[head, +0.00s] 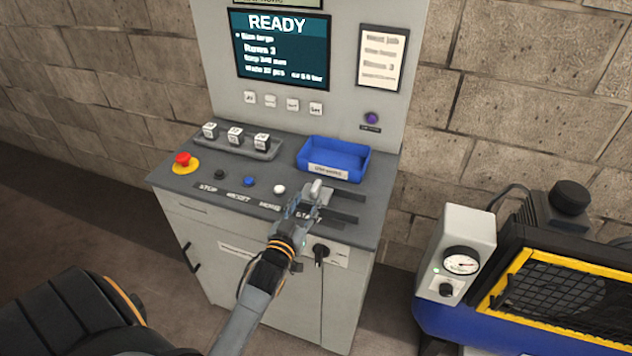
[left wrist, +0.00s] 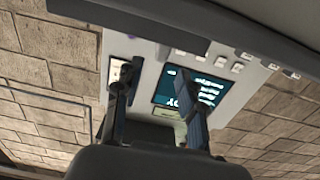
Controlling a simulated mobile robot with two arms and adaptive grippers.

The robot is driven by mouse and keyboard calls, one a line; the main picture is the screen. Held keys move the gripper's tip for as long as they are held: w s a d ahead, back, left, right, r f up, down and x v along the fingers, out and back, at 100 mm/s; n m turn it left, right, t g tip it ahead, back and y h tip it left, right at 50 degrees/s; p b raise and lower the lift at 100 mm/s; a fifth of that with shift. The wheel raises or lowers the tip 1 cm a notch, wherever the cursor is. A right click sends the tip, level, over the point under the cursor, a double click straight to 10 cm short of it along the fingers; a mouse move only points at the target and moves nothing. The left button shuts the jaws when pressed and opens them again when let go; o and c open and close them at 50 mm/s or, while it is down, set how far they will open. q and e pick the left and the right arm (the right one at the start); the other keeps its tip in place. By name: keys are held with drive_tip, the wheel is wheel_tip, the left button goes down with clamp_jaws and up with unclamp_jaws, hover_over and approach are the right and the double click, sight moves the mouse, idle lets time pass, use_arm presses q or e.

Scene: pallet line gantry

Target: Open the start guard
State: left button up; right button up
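The grey control desk (head: 235,200) has a row of labelled buttons along its front: black (head: 219,174), blue (head: 249,181) and white (head: 279,188). My left gripper (head: 316,192) is over the right end of this row, at the partly covered START label. The gripper and arm hide most of the start button area, and I cannot tell the guard from the finger parts there. In the left wrist view the two fingers (left wrist: 158,100) stand apart, with nothing seen between them but the panel behind. My right gripper is in neither view.
A blue bin (head: 334,170) sits behind the gripper. A red emergency stop (head: 184,160) and white cubes in a tray (head: 240,147) are to the left. The screen (head: 280,50) reads READY. A compressor with a gauge (head: 462,261) stands at right.

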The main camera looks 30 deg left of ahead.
sight(312, 192)
use_arm(q)
drive_tip(key=p+x, duration=0.1)
drive_tip(key=x, duration=0.6)
drive_tip(key=shift+w, duration=0.35)
clamp_jaws()
